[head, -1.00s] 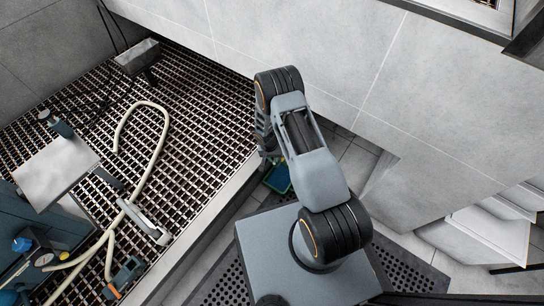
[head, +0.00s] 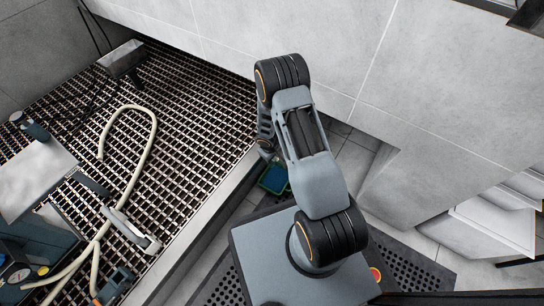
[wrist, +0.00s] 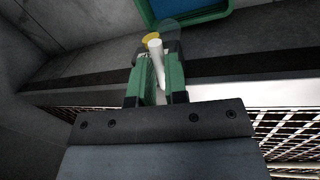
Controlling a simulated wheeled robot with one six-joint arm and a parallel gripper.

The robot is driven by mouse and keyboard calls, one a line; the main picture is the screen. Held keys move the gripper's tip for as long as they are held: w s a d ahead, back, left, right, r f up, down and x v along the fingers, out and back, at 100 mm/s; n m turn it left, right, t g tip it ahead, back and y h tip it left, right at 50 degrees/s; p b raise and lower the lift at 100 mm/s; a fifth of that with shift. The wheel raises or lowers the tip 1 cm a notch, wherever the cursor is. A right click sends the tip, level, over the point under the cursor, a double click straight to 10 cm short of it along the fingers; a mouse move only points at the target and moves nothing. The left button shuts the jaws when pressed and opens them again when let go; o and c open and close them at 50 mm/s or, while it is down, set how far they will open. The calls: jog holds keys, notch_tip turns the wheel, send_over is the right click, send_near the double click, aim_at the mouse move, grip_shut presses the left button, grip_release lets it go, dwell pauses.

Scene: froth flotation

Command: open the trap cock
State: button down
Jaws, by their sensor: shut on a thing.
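My gripper (wrist: 157,82) shows in the wrist view, with its two green fingers shut on a white rod (wrist: 156,55). The rod stands up between the fingers, with a yellow, rounded piece (wrist: 151,38) beside its far end and a faint see-through shape at the right. In the head view the gripper is mostly hidden behind my arm. I cannot make out the trap cock for certain. At the left of the head view, a pale hose (head: 147,150) runs to blue equipment (head: 35,243) with a dial and a small yellow part (head: 43,270).
A blue tray with a green rim (head: 274,178) lies low by the ledge; it also shows in the wrist view (wrist: 205,17). A raised grating (head: 190,110) with a pale edge lies left of my arm. A grey tiled wall (head: 330,50) stands behind. A metal box (head: 121,58) sits on the grating.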

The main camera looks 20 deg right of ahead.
jog(key=shift+w+d+n, duration=0.25)
jog(key=shift+n, duration=0.65)
jog(key=shift+t, duration=0.3)
jog(key=c, duration=1.1)
grip_release()
jog(key=shift+c, duration=0.2)
jog(key=p+v, duration=0.7)
jog(key=v, duration=0.7)
jog(key=shift+w+p, duration=0.15)
jog(key=shift+p, duration=0.2)
jog(key=shift+d+r, duration=0.1)
notch_tip(320, 180, up, 37)
jog(key=s+d+m+p, duration=0.1)
jog(key=s+m+p, duration=0.25)
jog(key=p, duration=1.45)
jog(key=s+a+r+m+p, duration=0.1)
jog(key=s+r+p, duration=0.2)
jog(key=r, duration=0.6)
jog(key=s+a+r+m+t+y+p, duration=0.1)
jog(key=s+r+p, duration=0.3)
jog(key=r+p, duration=0.4)
jog(key=s+a+r+m+t+y+p, duration=0.1)
jog(key=s+r+p, duration=0.3)
jog(key=r, duration=0.8)
jog(key=shift+s+p, duration=0.25)
jog(key=shift+p, duration=0.6)
